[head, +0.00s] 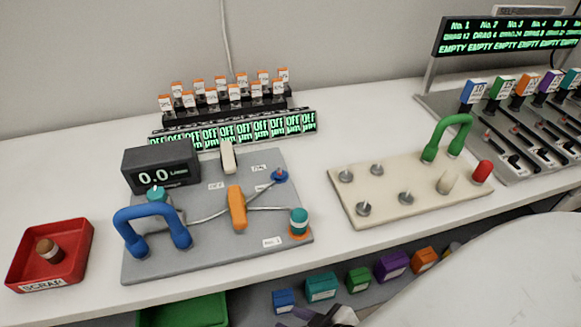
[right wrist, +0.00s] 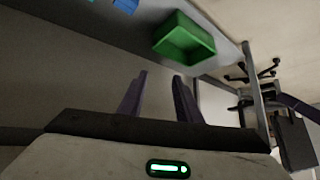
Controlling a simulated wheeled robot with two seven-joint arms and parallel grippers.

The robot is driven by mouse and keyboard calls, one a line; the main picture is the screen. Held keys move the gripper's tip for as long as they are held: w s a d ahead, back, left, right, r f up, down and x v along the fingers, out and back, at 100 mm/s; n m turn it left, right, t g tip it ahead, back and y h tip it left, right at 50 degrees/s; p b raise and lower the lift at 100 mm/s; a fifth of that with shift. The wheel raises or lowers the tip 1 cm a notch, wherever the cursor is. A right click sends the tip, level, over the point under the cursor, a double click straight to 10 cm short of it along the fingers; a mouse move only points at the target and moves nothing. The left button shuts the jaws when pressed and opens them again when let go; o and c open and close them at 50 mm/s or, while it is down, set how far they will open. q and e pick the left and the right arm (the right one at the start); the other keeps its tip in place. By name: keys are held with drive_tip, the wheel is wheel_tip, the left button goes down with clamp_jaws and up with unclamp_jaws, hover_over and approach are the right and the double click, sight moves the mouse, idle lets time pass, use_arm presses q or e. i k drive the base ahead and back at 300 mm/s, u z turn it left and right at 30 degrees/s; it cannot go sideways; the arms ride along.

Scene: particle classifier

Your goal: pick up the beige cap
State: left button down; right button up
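The beige cap (head: 448,182) is a small, pale, rounded piece near the right end of the cream board (head: 385,213), beside the red cap (head: 481,171). Several grey metal pegs (head: 376,170) stand on the same board. My right gripper (right wrist: 159,95) is open and empty in the right wrist view, its two dark fingers apart. In the head view, only a dark part of it shows at the bottom edge, below the table front and well away from the cap. The cap does not show in the right wrist view. My left gripper is not in view.
A green arched handle (head: 447,139) rises behind the beige cap. A grey panel (head: 205,255) with a blue handle (head: 151,224) stands to the left, beyond it a red scrap tray (head: 50,254). A green bin (head: 185,311) and several coloured boxes (head: 321,287) sit below the table.

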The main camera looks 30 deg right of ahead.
sight(449, 177)
drive_tip(key=z, duration=0.35)
drive_tip(key=i, duration=0.3)
drive_tip(key=z, duration=0.05)
drive_tip(key=k, duration=0.25)
drive_tip(key=u, duration=1.6)
drive_tip(key=k, duration=1.15)
drive_tip(key=z, duration=0.8)
